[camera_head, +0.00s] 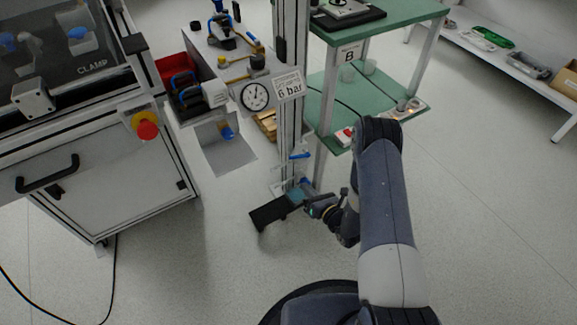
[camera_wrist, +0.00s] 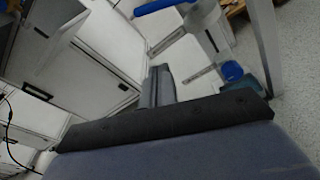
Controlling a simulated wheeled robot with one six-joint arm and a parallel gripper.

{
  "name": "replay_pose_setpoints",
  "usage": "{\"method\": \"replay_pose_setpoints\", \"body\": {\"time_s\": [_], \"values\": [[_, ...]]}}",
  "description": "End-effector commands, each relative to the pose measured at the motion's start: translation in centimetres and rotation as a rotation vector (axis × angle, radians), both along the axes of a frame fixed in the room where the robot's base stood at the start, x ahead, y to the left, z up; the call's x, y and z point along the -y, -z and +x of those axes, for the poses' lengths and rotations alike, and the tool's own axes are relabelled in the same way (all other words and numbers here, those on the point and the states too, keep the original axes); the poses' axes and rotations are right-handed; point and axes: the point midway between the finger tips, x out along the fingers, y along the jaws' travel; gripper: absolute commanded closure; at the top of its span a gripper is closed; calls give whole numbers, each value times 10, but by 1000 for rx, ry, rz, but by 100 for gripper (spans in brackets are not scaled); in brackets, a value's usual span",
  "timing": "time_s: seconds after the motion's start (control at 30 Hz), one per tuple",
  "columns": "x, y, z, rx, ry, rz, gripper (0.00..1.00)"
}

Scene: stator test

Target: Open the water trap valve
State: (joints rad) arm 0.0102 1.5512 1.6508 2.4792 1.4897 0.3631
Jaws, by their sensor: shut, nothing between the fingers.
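A blue lever handle (camera_head: 299,156) sticks out near-horizontally on the lower part of the upright post (camera_head: 291,75); it looks like the valve lever. In the wrist view a blue lever (camera_wrist: 155,6) is at the top edge, beside a pale cylindrical body (camera_wrist: 203,22). A round blue part (camera_wrist: 231,70) is below that body. My gripper (camera_wrist: 158,73) is shut and empty, pointing toward the cabinet side, below and left of the lever and apart from it. In the head view, my wrist is low beside the post and partly hides its foot.
A pressure gauge (camera_head: 255,96) and a "6 bar" sign (camera_head: 288,86) are on the post. A white cabinet (camera_head: 105,185) with a red emergency button (camera_head: 147,130) stands left. A green shelf unit (camera_head: 318,95) stands right behind the post. The floor in front is open.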

Motion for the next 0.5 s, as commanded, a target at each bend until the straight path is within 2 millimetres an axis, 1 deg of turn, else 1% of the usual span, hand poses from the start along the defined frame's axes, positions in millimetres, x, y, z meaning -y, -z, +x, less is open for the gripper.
{"method": "replay_pose_setpoints", "body": {"time_s": [0.07,0.17,0.27,0.5], "values": [[0,1,5,0,11,0,100],[-8,4,13,0,8,0,100],[-19,6,27,2,6,0,100],[-51,14,69,3,5,0,100]]}}
